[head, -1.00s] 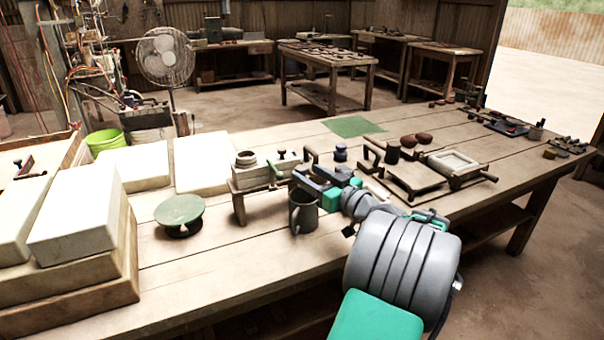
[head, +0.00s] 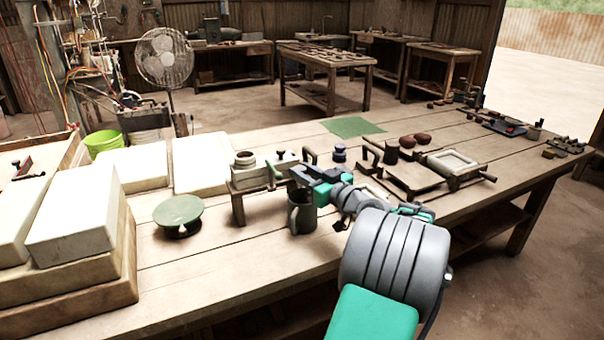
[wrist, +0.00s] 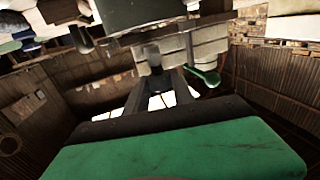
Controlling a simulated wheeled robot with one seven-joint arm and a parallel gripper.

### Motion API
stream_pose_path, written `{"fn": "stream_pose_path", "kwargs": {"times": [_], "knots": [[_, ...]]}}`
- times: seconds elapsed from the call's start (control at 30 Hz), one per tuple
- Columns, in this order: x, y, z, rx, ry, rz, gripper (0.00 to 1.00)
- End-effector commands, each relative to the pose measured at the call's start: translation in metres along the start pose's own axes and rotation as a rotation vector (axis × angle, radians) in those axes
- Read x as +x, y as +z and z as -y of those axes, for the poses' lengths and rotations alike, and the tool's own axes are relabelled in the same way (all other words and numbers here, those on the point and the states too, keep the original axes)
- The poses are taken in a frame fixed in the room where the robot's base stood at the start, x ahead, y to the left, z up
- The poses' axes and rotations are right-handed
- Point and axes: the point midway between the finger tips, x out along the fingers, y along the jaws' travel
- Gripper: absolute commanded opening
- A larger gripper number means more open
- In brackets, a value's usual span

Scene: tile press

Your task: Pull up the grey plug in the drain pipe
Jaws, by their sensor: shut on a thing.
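My gripper (head: 298,176) is at the front of the low wooden stand, just behind the grey-green mug. In the wrist view its two dark fingers (wrist: 160,82) are shut on a small grey piece, which I take to be the grey plug (wrist: 152,60). The fingers mostly hide the plug in the head view. The pale grey block of the drain (wrist: 205,42) is close beyond the fingertips, with a green lever (wrist: 205,77) beside it. I cannot tell whether the plug is still seated in the pipe.
The mug (head: 301,215) stands very close under my gripper. A round green turntable (head: 180,210) is to the left, near white blocks (head: 75,215). A press frame (head: 415,180) stands to the right.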

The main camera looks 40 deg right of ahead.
Motion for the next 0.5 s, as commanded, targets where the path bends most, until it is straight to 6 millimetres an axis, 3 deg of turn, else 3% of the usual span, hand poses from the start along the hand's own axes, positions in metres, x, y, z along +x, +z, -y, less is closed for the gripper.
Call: {"fn": "stream_pose_path", "kwargs": {"times": [0.5], "knots": [[0.0, 0.0, 0.0, 0.0, 0.0, 0.0, 0.0]]}}
